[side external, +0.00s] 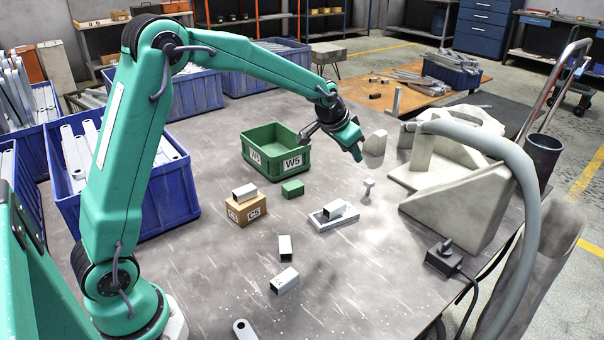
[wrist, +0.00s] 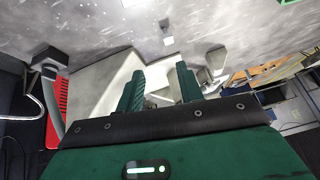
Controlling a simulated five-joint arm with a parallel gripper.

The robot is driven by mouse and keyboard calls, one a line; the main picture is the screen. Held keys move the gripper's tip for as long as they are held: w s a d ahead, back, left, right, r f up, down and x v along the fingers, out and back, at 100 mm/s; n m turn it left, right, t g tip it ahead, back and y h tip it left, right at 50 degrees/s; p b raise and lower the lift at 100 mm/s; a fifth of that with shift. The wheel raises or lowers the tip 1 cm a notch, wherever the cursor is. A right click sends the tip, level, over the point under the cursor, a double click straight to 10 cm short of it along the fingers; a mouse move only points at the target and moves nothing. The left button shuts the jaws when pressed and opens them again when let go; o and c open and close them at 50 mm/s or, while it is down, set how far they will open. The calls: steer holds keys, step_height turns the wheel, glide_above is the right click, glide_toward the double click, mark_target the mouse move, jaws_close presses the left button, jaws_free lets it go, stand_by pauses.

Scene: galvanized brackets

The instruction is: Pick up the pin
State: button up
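A small pale grey pin (side external: 368,187) with a wider head stands on the grey table, right of centre in the side view. What looks like the same pin (wrist: 167,38) shows in the wrist view, beyond my fingertips. My gripper (side external: 357,152) is above the table, a little above and left of the pin in the side view, and apart from it. In the wrist view my gripper's (wrist: 160,80) two green fingers are spread with an empty gap between them.
A large pale bracket (side external: 455,185) stands right of the pin, with a small grey block (side external: 375,143) behind it. A green bin (side external: 247,150), a cardboard box (side external: 246,209) and a metal tray (side external: 334,219) lie to the left.

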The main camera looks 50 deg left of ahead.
glide_toward(368, 181)
steer(key=x, duration=0.4)
steer(key=shift+s+d+r, duration=0.1)
steer(key=shift+s, duration=0.1)
steer(key=shift+x, duration=1.2)
steer(key=shift+m, duration=0.3)
steer(key=shift+x, duration=2.65)
jaws_close()
